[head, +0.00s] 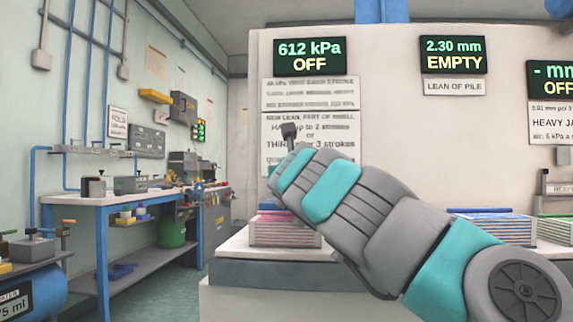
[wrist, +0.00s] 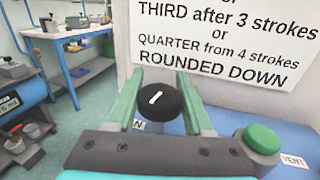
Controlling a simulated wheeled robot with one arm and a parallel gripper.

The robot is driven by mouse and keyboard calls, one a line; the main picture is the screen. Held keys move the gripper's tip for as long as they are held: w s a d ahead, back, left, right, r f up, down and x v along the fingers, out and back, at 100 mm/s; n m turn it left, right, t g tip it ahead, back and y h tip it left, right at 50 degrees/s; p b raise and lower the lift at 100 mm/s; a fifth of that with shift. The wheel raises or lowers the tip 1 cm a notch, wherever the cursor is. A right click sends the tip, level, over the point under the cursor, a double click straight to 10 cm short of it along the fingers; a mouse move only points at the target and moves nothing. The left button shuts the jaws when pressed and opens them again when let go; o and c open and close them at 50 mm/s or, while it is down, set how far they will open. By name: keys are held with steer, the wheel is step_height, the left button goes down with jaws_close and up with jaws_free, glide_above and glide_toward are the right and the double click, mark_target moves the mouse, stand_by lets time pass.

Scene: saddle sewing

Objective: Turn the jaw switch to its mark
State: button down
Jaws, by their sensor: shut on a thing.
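A round black knob (wrist: 158,102) with a short white pointer line on top sits between the green fingers of my gripper (wrist: 160,90) in the wrist view. I take it to be the jaw switch. My gripper is shut on its sides. The white line points away from me, tilted slightly right. A small label (wrist: 138,125) is partly covered beside the knob, with only an "N" readable. I cannot see the target mark. In the head view my arm hides the knob and fingers.
A green button (wrist: 262,138) stands right of my gripper, beside a "VENT" label (wrist: 293,160). A display (head: 309,56) reads 612 kPa OFF; another (head: 453,54) reads 2.30 mm EMPTY. A printed rule panel (wrist: 220,40) rises close behind the knob. A workbench (head: 125,197) stands left.

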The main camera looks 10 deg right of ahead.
steer(key=shift+a+r+n+y+p, duration=0.1)
steer(key=shift+r+n+y+p, duration=0.25)
steer(key=shift+n+y+p, duration=0.55)
steer(key=shift+f+y+p, duration=0.1)
steer(key=shift+y+p, duration=0.35)
steer(key=shift+y, duration=0.05)
steer(key=shift+a+f+y, duration=0.15)
steer(key=shift+a+y, duration=0.05)
steer(key=shift+y, duration=0.1)
steer(key=shift+c, duration=1.4)
jaws_free()
steer(key=shift+f, duration=0.1)
steer(key=shift+s, duration=0.1)
steer(key=s, duration=0.4)
steer(key=s+d, duration=0.1)
steer(key=s, duration=0.1)
steer(key=shift+s, duration=0.8)
